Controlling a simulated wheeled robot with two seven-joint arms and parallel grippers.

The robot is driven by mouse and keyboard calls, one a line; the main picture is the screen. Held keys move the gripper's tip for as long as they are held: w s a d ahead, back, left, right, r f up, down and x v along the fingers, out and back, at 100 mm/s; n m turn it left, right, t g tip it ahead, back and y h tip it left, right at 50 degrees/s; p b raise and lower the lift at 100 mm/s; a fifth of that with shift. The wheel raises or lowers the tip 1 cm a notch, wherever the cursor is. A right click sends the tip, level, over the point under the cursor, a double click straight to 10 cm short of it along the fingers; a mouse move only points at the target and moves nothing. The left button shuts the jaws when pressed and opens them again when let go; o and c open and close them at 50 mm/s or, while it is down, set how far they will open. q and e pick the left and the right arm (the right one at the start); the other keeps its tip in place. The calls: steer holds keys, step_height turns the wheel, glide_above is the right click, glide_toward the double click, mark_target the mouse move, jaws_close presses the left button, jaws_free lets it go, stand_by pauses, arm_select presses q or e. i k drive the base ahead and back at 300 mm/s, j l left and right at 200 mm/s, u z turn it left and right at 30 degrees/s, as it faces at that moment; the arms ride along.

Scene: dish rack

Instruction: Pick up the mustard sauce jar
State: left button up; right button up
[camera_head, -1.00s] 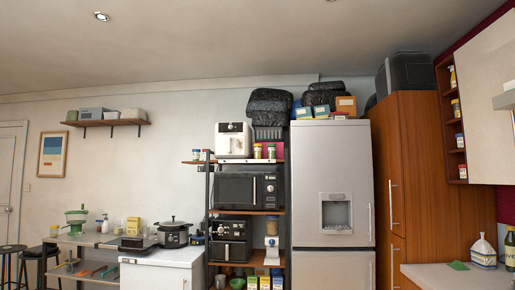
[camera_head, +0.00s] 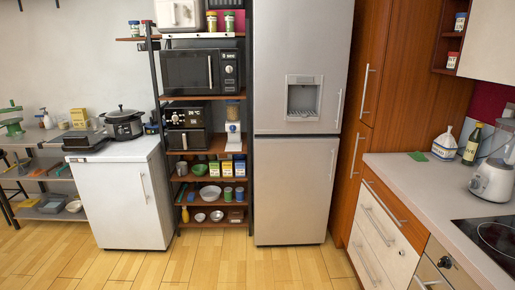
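I cannot tell for sure which thing is the mustard sauce jar. Small jars stand in several places. A jar with a blue lid (camera_head: 460,21) and one with a red label (camera_head: 453,60) sit on the open shelf at the upper right. A small yellow bottle (camera_head: 185,214) stands on the lowest rack shelf at the left. Neither of my grippers is in view.
A steel fridge (camera_head: 294,190) stands right of the rack. The counter (camera_head: 408,178) at the right holds a dark bottle (camera_head: 472,143), a white jug (camera_head: 445,143) and a blender (camera_head: 491,180). The wooden floor (camera_head: 210,258) in front is clear.

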mark_target(211, 19)
steer(key=i, duration=2.9)
